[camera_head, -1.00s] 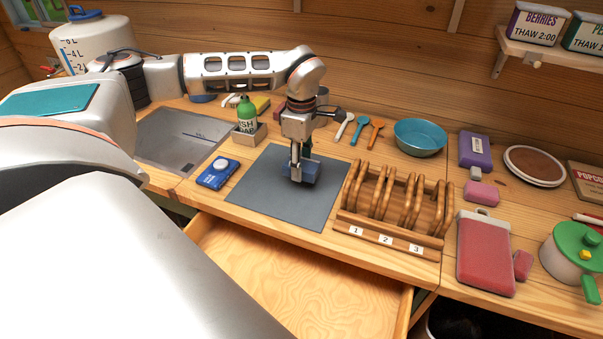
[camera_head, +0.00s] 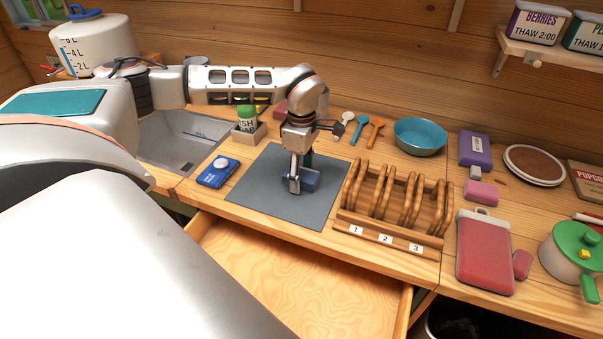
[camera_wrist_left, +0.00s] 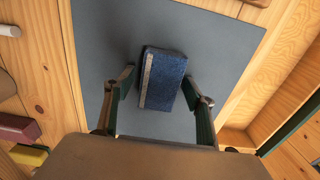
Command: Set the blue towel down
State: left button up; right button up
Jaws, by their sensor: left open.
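The blue towel (camera_head: 307,179) is a small folded block lying on the grey mat (camera_head: 262,198). In the left wrist view the towel (camera_wrist_left: 165,80) shows a pale stripe along its left side and lies on the mat (camera_wrist_left: 213,45). My left gripper (camera_head: 295,186) is directly over the towel in the head view. In the left wrist view its fingers (camera_wrist_left: 160,90) are open on either side of the towel, with gaps between them and it. The gripper hides part of the towel in the head view. My right gripper is not in view.
A wooden rack (camera_head: 393,215) with numbered slots stands right of the mat. An open empty drawer (camera_head: 300,275) juts out below the counter's front edge.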

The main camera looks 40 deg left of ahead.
aim_at(301, 174)
pick_arm(q)
notch_tip(301, 174, up, 12)
jog(key=shift+r+b, duration=0.2)
jog(key=shift+b, duration=0.1)
dwell(0.7)
jog(key=shift+s+f, duration=0.1)
